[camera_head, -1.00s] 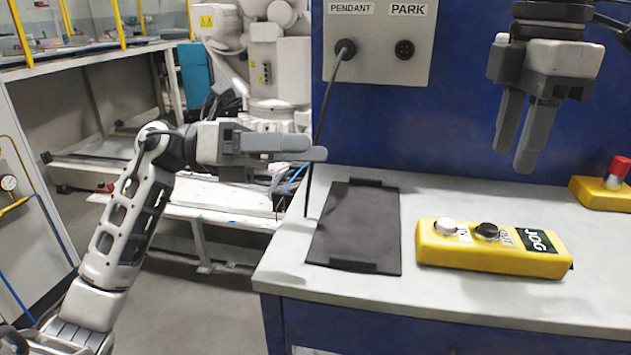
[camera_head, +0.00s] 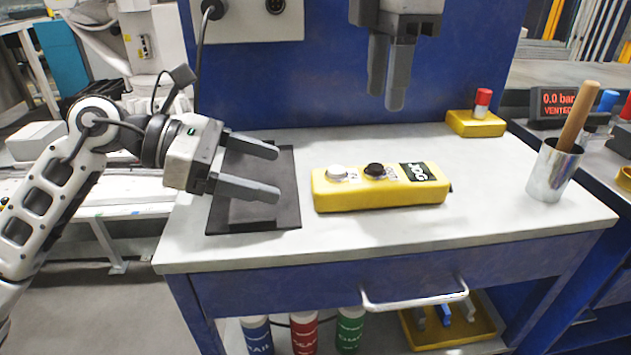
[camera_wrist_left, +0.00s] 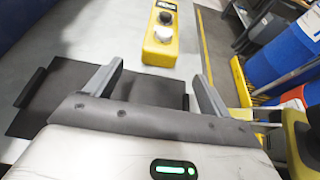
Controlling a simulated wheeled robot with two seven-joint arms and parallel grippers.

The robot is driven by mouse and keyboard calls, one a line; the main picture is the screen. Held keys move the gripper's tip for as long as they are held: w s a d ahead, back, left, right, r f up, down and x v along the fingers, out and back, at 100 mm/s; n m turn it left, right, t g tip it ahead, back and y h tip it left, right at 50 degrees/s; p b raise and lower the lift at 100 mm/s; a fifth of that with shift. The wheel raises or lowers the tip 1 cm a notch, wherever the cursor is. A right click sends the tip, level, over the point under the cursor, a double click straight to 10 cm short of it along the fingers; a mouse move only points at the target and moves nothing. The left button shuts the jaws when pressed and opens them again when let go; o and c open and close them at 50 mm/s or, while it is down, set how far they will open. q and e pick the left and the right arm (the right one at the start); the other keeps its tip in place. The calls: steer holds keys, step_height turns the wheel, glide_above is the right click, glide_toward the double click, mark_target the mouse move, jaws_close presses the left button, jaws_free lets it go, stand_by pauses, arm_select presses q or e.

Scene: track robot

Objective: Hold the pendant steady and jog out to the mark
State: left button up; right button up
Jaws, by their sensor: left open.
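The yellow pendant (camera_head: 382,196) lies flat on the white bench top, with a white button, a black button and a JOG label on its upper face. In the left wrist view the pendant (camera_wrist_left: 158,57) lies ahead, its near end between the fingers' directions. My left gripper (camera_head: 278,174) is open and empty over the black mat (camera_head: 225,222), its fingers pointing at the pendant's left end and apart from it. My right gripper (camera_head: 388,85) hangs above and behind the pendant, apart from it, fingers down; its fingers overlap, so its opening is unclear. No mark is recognisable.
A grey panel (camera_head: 245,25) with a plugged cable is on the blue wall. A yellow box with a red button (camera_head: 476,124) stands back right. A metal cup (camera_head: 552,172) holding a wooden handle stands at the right. A drawer handle (camera_head: 415,298) juts from the bench front.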

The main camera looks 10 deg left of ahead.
mark_target(312, 183)
arm_select(q)
steer(key=x, duration=0.8)
steer(key=shift+w+d+f, duration=0.1)
steer(key=shift+d, duration=0.25)
steer(key=c, duration=1.5)
arm_select(e)
steer(key=shift+c, duration=0.6)
jaws_close()
